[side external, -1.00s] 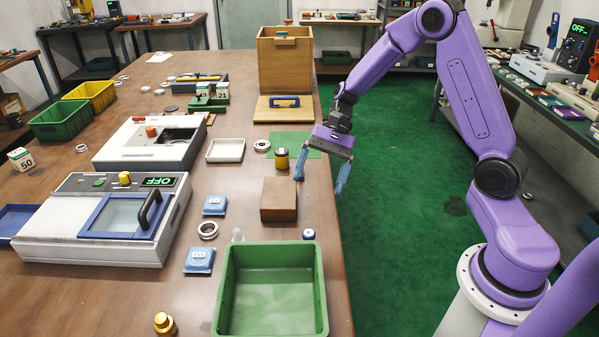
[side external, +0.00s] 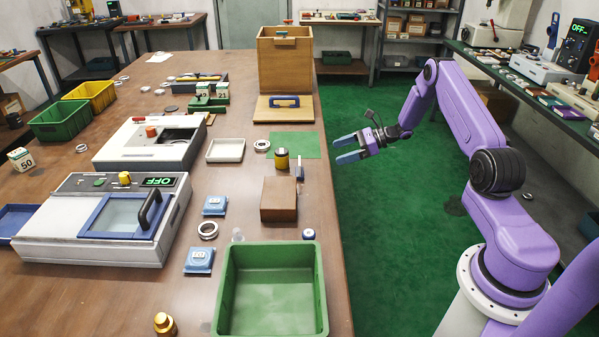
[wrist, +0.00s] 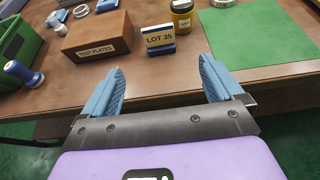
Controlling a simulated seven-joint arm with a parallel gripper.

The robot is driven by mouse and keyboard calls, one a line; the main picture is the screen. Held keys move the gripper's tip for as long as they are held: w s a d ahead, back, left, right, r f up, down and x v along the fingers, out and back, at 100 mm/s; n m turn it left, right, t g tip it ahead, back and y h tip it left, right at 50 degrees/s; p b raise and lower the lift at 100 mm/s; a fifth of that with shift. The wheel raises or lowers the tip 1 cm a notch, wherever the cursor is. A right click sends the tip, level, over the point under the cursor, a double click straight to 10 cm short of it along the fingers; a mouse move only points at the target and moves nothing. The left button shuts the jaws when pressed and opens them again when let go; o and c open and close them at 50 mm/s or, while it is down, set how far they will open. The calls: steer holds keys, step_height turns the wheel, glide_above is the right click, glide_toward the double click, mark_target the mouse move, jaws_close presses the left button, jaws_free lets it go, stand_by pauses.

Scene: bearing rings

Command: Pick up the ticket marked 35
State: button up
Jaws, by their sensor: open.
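The ticket marked LOT 35 (wrist: 160,38) is a small tan card standing upright in a dark blue base near the table's edge in the wrist view.
The brown box labelled TEST PLATES (wrist: 97,36) stands left of the ticket, and a yellow-and-black jar (wrist: 182,14) stands just behind it. A green mat (wrist: 258,35) lies to the right. A green bin (side external: 325,290) and a blue-ended roller (wrist: 22,73) are nearby.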

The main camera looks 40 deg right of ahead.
steer(key=x, duration=0.9)
steer(key=shift+w+a+f, duration=0.1)
steer(key=shift+w+a, duration=0.05)
steer(key=shift+a, duration=0.05)
steer(key=shift+r+x, duration=0.1)
steer(key=shift+x, duration=1.3)
steer(key=shift+r+x, duration=0.15)
steer(key=shift+x, duration=1.2)
steer(key=shift+a, duration=0.1)
steer(key=c, duration=1.1)
